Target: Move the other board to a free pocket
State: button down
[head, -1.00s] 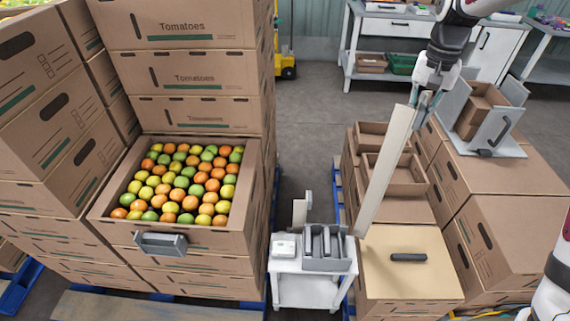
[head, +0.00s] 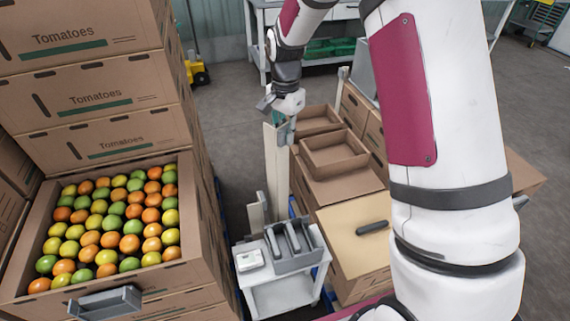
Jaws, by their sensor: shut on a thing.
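My gripper (head: 284,118) is shut on the top end of a long pale board (head: 276,172). The board hangs upright between the fruit boxes and the open cartons, left of the cartons. Its lower end comes down close to the back of a small white stand (head: 280,297); whether it touches anything there I cannot tell. Pale upright pieces (head: 256,213) stand just left of the board's lower end, behind the stand. I cannot tell whether they are another board or pocket walls. A grey divided holder (head: 297,262) with dark grey upright pieces sits on the stand.
A white device (head: 249,261) lies on the stand. Open empty cartons (head: 336,170) and a tan-topped box with a dark handle (head: 371,228) are at right. My arm blocks the right side.

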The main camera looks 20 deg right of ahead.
jog(key=f+m+b, duration=0.1)
jog(key=f+m, duration=0.1)
jog(key=f, duration=0.1)
jog(key=s+f+m+b, duration=0.1)
jog(key=f+m, duration=0.1)
jog(key=f, duration=0.1)
jog(key=f+m+b, duration=0.1)
jog(key=f+m, duration=0.1)
jog(key=f, duration=0.1)
jog(key=shift+s+d+f, duration=0.2)
jog(key=shift+d+f, duration=0.05)
jog(key=shift+f, duration=0.1)
jog(key=b, duration=0.3)
send_near(287, 185)
jog(key=shift+s+a+f, duration=0.25)
jog(key=shift+s+f, duration=0.65)
jog(key=shift+s, duration=0.3)
jog(key=shift+f, duration=0.1)
jog(key=shift+w+a+f, duration=0.1)
jog(key=shift+f, duration=0.25)
jog(key=shift+f+b, duration=1.3)
jog(key=shift+f, duration=1.05)
